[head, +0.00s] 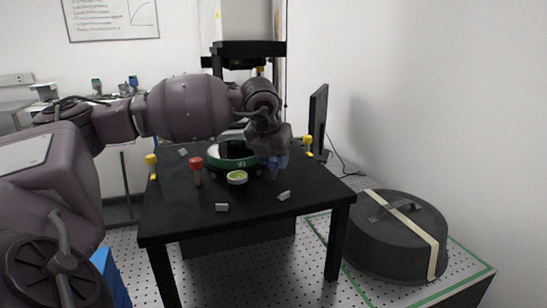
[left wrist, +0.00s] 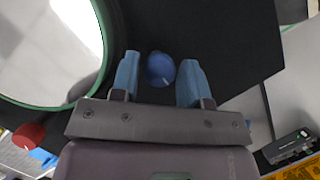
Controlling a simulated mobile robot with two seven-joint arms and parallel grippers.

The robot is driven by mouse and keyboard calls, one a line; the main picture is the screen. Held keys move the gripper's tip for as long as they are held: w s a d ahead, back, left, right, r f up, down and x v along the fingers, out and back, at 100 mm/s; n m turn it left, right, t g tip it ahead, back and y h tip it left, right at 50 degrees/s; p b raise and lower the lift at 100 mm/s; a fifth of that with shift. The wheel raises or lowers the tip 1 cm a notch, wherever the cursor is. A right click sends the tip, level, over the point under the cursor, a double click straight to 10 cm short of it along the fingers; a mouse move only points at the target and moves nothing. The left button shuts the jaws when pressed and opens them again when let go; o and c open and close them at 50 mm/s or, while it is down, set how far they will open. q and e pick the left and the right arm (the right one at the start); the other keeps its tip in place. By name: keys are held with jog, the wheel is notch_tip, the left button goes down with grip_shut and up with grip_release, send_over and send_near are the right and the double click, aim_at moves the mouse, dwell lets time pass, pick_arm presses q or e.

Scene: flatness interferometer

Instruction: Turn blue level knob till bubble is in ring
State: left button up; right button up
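The blue level knob (left wrist: 160,69) shows in the left wrist view as a round cap with a pale line, between my left gripper's two blue fingers. My left gripper (head: 275,165) is open, pointing down at the table's right half, with a small gap beside the knob in the wrist view. In the head view the gripper hides most of the knob. The round yellow-green bubble level (head: 237,178) sits at the front of the green-rimmed round stage (head: 228,160). Its bubble is too small to make out. My right gripper is not in view.
A red knob (head: 196,163) stands left of the level. Yellow-topped posts (head: 151,160) stand at the table's sides. Small grey blocks (head: 222,207) lie on the black table (head: 185,223).

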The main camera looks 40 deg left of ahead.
pick_arm(q)
jog(key=c, duration=0.6)
jog(key=shift+f+m+b, duration=0.15)
jog(key=shift+m+b, duration=0.35)
jog(key=shift+b, duration=0.1)
jog(key=shift+m+h+b, duration=0.6)
jog(key=shift+m+b, duration=0.15)
jog(key=shift+m, duration=0.25)
jog(key=shift+a+m+h+b, duration=0.1)
jog(key=shift+m+h+b, duration=0.25)
jog(key=shift+m, duration=1.05)
jog(key=shift+h, duration=0.25)
jog(key=o, duration=0.9)
